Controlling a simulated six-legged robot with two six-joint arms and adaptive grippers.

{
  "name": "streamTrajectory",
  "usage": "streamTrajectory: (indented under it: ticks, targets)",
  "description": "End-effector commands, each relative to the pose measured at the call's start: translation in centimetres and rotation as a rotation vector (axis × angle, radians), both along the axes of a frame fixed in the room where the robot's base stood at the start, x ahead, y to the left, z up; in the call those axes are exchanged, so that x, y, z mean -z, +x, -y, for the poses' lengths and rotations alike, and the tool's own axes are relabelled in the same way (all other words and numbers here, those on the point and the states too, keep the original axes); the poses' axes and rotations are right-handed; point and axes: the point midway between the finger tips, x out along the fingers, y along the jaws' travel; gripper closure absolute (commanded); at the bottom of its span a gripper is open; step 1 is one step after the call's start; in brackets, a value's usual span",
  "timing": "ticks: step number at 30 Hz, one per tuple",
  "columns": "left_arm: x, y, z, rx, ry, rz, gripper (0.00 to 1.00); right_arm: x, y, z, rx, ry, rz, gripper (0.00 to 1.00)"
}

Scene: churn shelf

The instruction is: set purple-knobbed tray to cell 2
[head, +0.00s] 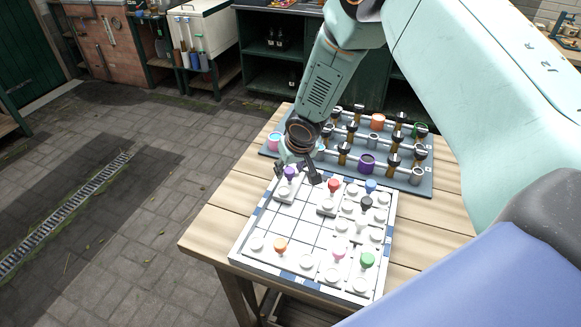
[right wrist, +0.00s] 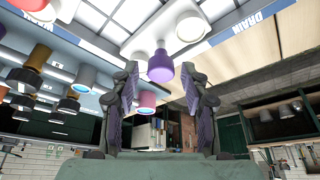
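The purple-knobbed tray (head: 284,196) sits at the far left corner of the white gridded board (head: 262,220). Its purple knob (head: 290,172) stands upright. My right gripper (head: 300,169) is above the tray, pointing down, with its fingers spread near the knob. In the right wrist view the purple knob (right wrist: 160,67) shows in the gap between the two open fingers (right wrist: 160,100), towards their tips, with no visible contact. The cell numbers cannot be read. My left gripper is not in view.
Trays with red (head: 334,185), blue (head: 371,186), black (head: 366,203), orange (head: 280,244) and green (head: 367,260) knobs share the board. Several cells at its middle left are bare. A dark rack (head: 427,184) with upright posts and coloured cups stands close behind the board.

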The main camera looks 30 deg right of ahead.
Motion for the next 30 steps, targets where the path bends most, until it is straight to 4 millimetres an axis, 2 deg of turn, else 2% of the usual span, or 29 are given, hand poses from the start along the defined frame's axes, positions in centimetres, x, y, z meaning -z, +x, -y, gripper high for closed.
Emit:
streamTrajectory:
  ticks: [2,15,30]
  targets:
    - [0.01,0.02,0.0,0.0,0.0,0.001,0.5,0.01,-0.02,-0.01,0.0,0.0,0.0,0.64]
    - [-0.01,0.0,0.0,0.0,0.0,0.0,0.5,-0.02,-0.06,0.01,0.0,-0.001,-0.001,1.0]
    - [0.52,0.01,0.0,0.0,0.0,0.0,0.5,0.18,-0.14,-0.14,0.0,0.001,-0.001,1.0]
